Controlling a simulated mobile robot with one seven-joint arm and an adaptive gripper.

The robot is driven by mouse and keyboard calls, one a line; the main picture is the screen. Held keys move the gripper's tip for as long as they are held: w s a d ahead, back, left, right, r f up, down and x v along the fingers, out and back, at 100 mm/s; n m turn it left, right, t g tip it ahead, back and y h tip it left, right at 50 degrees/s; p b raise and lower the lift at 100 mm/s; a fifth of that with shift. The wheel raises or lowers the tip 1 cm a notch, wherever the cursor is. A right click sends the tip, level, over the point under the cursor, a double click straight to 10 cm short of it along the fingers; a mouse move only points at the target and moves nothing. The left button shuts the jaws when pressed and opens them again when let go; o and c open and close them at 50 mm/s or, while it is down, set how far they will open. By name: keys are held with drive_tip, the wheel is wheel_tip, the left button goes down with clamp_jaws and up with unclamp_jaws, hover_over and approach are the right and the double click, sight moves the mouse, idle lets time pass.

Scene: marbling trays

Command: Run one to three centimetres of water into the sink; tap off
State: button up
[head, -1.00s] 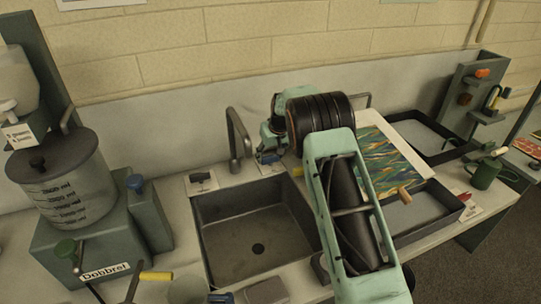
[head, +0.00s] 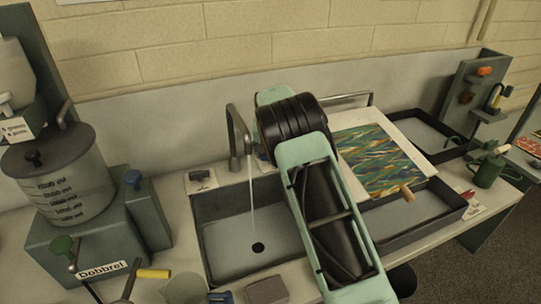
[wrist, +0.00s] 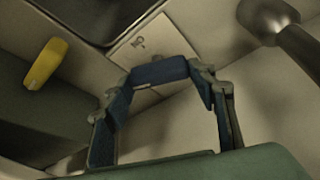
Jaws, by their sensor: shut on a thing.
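The grey tap (head: 236,135) stands behind the sink (head: 225,206). A thin stream of water (head: 251,205) runs from its spout into the sink. The sink floor looks pale, as if under a shallow layer of water; the depth cannot be read. The dark round drain (head: 258,249) shows; whether it is plugged is unclear. In the head view my arm hides my gripper, to the right of the spout. In the wrist view my gripper (wrist: 162,84) is shut on a blue bar (wrist: 160,70), apparently the tap lever, beside a white label card (wrist: 139,43).
To the left stands a water tank (head: 62,180) on a grey base. To the right are a marbled print (head: 375,158) on a white board, grey trays (head: 440,213) and a green mug (head: 488,171). A grey block (head: 267,290) lies at the sink's front edge.

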drive_tip(key=m+h, duration=0.1)
drive_tip(key=m, duration=0.1)
drive_tip(key=m+h, duration=0.1)
drive_tip(key=m, duration=0.2)
drive_tip(key=shift+a+m+g, duration=0.15)
drive_tip(key=shift+m+g, duration=0.15)
drive_tip(key=shift+g, duration=0.1)
idle(0.3)
drive_tip(key=o, duration=1.2)
drive_tip(key=shift+c, duration=0.2)
